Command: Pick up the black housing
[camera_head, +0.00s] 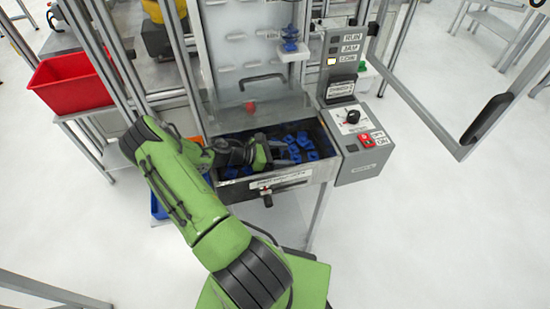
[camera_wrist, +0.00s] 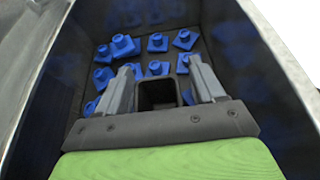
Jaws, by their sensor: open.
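The black housing (camera_wrist: 157,91) is a dark, square, hollow piece in the wrist view, with its opening facing the camera. It lies between the two grey fingers of my gripper (camera_wrist: 162,66), with a gap visible at each side. The fingers are apart and not closed on it. In the head view my gripper (camera_head: 266,155) is down inside the metal bin (camera_head: 318,172), at its middle. I cannot make out the housing in the head view; my gripper and wrist hide that part.
Several blue parts (camera_wrist: 123,46) lie on the bin floor beyond the fingers. Dark bin walls rise close on both sides. A control box (camera_head: 357,140) stands right of the bin. A red crate (camera_head: 70,84) is at the left, and a blue part (camera_head: 290,40) sits on a holder above.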

